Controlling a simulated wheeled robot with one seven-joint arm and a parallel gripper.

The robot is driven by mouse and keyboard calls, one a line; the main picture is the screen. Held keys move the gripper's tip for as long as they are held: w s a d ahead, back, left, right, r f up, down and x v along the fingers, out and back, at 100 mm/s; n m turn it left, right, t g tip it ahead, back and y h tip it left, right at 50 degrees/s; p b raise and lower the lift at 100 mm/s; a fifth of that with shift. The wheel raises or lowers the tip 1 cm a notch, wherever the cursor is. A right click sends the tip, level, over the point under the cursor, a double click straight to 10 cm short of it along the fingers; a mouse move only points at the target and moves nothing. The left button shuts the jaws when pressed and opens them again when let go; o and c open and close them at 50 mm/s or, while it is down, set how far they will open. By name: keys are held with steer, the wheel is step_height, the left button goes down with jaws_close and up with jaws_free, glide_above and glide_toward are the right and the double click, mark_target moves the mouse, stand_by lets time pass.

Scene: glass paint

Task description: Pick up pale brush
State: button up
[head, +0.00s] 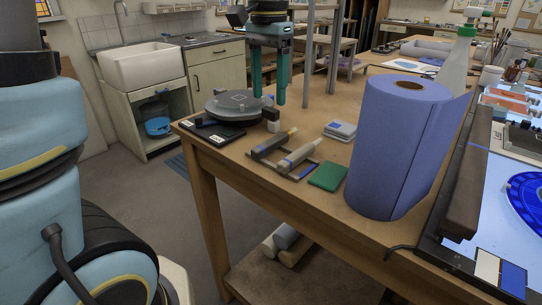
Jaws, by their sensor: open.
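The pale brush (299,154) lies on a low dark rack (282,170) near the front left edge of the wooden table. A darker grey brush (269,145) with a yellowish end lies beside it on the same rack, to its left. My gripper (268,99) points downward with its two teal fingers apart, open and empty. In the picture it is above and to the left of the pale brush, in front of or over the round grey turntable; its exact height is hard to tell.
A grey turntable (236,106) and a dark flat tray (210,130) are at the left. A green pad (327,176), stacked pale tiles (341,130) and a tall blue roll (393,150) stand to the right of the brushes. A spray bottle (455,72) is farther back.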

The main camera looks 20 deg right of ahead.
glide_above(271, 140)
step_height(271, 140, down, 6)
steer(key=shift+s+a+r+p, duration=0.1)
steer(key=shift+r+p, duration=0.15)
steer(key=shift+p, duration=0.1)
steer(key=shift+f+p, duration=0.7)
steer(key=shift+f, duration=1.85)
jaws_close()
